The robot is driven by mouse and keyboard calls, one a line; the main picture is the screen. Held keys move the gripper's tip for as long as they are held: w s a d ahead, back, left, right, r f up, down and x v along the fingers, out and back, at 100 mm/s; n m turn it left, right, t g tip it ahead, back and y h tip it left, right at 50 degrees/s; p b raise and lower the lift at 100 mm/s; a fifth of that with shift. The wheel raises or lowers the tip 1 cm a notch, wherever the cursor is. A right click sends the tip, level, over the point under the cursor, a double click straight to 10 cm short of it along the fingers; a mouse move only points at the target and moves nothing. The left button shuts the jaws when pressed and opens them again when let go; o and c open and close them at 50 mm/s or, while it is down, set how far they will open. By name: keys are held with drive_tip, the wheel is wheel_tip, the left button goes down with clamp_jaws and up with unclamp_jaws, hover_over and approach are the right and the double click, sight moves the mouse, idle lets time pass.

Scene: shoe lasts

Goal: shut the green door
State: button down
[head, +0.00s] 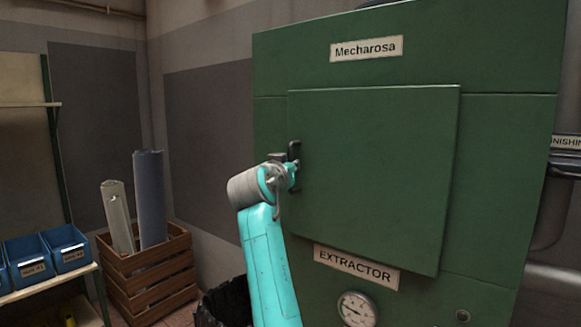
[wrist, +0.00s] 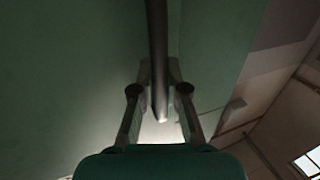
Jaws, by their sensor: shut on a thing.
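The green door (head: 385,175) is a flat square panel on the front of the green extractor cabinet (head: 500,200). A dark upright handle (head: 294,151) is at the door's left edge. My gripper (head: 291,174) is at this handle, shut on it. In the wrist view, the dark handle bar (wrist: 157,50) runs down between the two fingers of my gripper (wrist: 160,85), with the green surface behind. The fingertips are small in the head view.
A wooden crate (head: 150,272) with upright rolls stands at the left, near shelves with blue bins (head: 68,247). A black bin (head: 222,302) is on the floor by the cabinet. A gauge (head: 357,309) is below the door. Grey machinery (head: 565,215) is at the right.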

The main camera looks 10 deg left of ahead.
drive_tip(key=c, duration=1.2)
unclamp_jaws()
drive_tip(key=shift+w, duration=0.2)
drive_tip(key=shift+s, duration=0.1)
drive_tip(key=s, duration=0.4)
drive_tip(key=s+a, duration=0.1)
drive_tip(key=s, duration=0.2)
drive_tip(key=s+a, duration=0.1)
drive_tip(key=s, duration=0.3)
drive_tip(key=shift+s, duration=0.35)
